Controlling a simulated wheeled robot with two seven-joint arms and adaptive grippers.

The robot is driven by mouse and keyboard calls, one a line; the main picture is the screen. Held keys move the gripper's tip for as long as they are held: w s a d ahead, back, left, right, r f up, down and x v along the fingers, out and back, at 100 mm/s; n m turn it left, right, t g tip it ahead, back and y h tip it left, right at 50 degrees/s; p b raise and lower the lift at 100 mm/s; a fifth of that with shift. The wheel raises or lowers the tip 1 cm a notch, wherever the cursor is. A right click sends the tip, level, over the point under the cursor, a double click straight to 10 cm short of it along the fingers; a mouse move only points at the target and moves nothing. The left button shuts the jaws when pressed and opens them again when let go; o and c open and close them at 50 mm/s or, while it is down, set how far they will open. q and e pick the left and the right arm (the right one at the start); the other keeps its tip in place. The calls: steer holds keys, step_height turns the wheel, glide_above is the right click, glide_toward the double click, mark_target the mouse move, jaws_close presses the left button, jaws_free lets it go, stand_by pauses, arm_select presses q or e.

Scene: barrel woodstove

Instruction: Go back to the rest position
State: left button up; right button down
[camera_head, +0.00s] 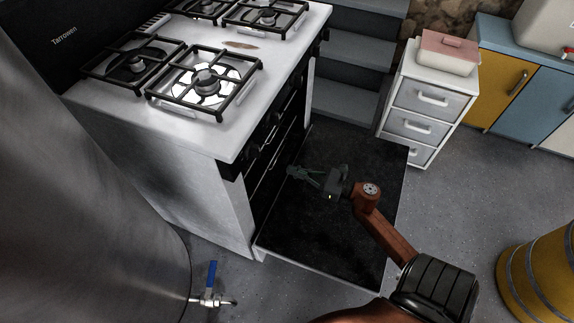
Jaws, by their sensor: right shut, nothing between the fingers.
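My right arm reaches in from the bottom right. Its gripper (297,173) is shut and empty, with its fingertips pointing left toward the front of the stove (165,105). The gripper is over a dark flat panel (330,235) with a pale edge, which looks like the stove's oven door lowered open. I cannot tell how high the gripper is above the panel. My left gripper is not in view.
A large metal tank (75,190) with a blue-handled tap (211,275) fills the left. Grey steps (350,60), a white drawer unit (425,100) with a pink-lidded box (447,52), and a yellow barrel (540,275) surround open grey floor (470,210).

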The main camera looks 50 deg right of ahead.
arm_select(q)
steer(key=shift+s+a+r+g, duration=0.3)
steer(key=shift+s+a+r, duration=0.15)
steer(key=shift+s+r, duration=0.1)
arm_select(e)
steer(key=shift+v, duration=1.15)
steer(key=shift+f, duration=0.1)
